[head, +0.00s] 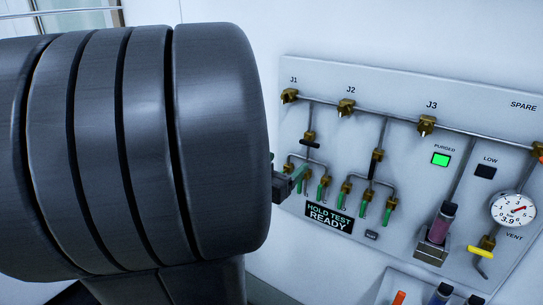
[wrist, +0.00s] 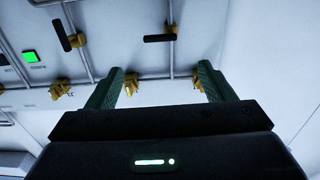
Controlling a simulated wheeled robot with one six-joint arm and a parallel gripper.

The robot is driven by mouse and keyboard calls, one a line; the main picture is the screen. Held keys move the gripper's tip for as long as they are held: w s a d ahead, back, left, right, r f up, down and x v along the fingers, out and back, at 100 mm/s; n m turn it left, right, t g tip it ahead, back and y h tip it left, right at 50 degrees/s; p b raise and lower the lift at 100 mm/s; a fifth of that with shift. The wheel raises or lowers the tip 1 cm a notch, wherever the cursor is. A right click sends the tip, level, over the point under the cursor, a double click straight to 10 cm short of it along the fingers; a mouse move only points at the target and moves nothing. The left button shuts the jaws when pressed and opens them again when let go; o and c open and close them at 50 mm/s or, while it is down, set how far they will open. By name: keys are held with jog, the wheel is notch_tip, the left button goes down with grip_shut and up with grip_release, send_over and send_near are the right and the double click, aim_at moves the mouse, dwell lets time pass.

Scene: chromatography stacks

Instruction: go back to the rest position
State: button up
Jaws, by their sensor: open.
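My gripper (head: 296,174) shows in the head view as a dark body with a green finger, in front of the lower left of the wall panel (head: 400,85). My large dark arm links hide the rest of it. In the wrist view my gripper (wrist: 162,80) has its two green fingers wide apart, with nothing held between them. Brass fittings (wrist: 131,88) of the panel lie beyond the fingers. I cannot tell whether either finger touches one.
The panel has pipes, green-handled valves (head: 364,209) and black handles (head: 377,157). A display reads "HOLD TEST READY" (head: 329,217). A green "PURGED" lamp (head: 441,159) is lit. A gauge (head: 513,209) and a purple-filled vial (head: 440,225) sit at the right.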

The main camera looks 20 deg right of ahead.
aim_at(308, 144)
jog(key=shift+w+d, duration=0.1)
jog(key=p+x, duration=0.1)
jog(key=x, duration=1.2)
jog(key=shift+w, duration=0.1)
jog(key=shift+w+d, duration=0.15)
jog(key=shift+d, duration=0.1)
jog(key=shift+f, duration=0.1)
jog(key=shift+a, duration=0.1)
